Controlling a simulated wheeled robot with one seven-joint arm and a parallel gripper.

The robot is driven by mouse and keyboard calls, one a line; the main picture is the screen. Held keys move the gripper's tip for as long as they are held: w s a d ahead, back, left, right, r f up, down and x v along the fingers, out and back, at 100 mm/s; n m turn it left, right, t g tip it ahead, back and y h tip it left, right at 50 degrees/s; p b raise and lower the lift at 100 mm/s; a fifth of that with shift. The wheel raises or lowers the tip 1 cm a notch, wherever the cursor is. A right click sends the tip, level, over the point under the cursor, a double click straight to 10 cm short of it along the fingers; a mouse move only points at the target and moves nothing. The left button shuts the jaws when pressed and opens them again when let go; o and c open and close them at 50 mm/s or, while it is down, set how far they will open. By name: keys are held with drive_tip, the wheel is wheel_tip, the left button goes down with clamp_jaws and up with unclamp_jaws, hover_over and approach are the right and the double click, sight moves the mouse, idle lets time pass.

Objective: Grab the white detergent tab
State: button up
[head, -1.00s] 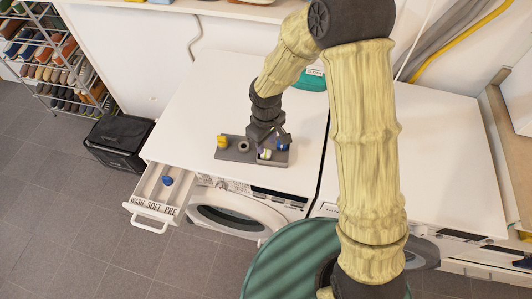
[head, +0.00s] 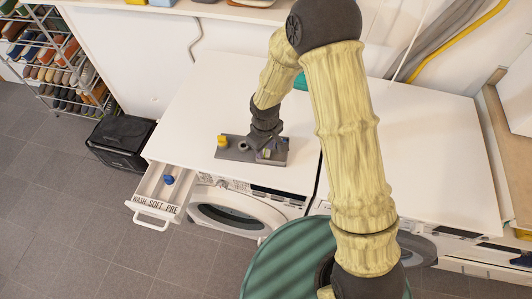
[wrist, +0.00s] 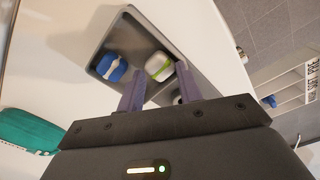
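In the head view my gripper (head: 267,152) is low over the tray's right half and mostly hides the tabs there. A yellow tab (head: 222,141) stands at the tray's left end.
The detergent drawer (head: 149,206), marked WASH, SOFT, PRE, is pulled out at the machine's front left, with a blue item (head: 168,180) inside. A teal object (wrist: 28,135) lies behind the tray. The white machine top around the tray is mostly clear.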

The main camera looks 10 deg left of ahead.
sight(265, 155)
drive_tip(key=shift+s+d+f, duration=0.2)
drive_tip(key=shift+s+f, duration=0.05)
drive_tip(key=shift+f, duration=0.2)
drive_tip(key=shift+s+d+f, duration=0.15)
drive_tip(key=shift+s+f, duration=0.05)
drive_tip(key=shift+f, duration=0.2)
drive_tip(key=c, duration=0.6)
drive_tip(key=shift+w+r, duration=0.25)
drive_tip(key=shift+r, duration=0.2)
drive_tip(key=r, duration=0.9)
drive_tip(key=shift+w+a+r+b, duration=0.2)
drive_tip(key=shift+a+b, duration=0.1)
drive_tip(key=shift+b, duration=0.05)
drive_tip(key=shift+w, duration=0.15)
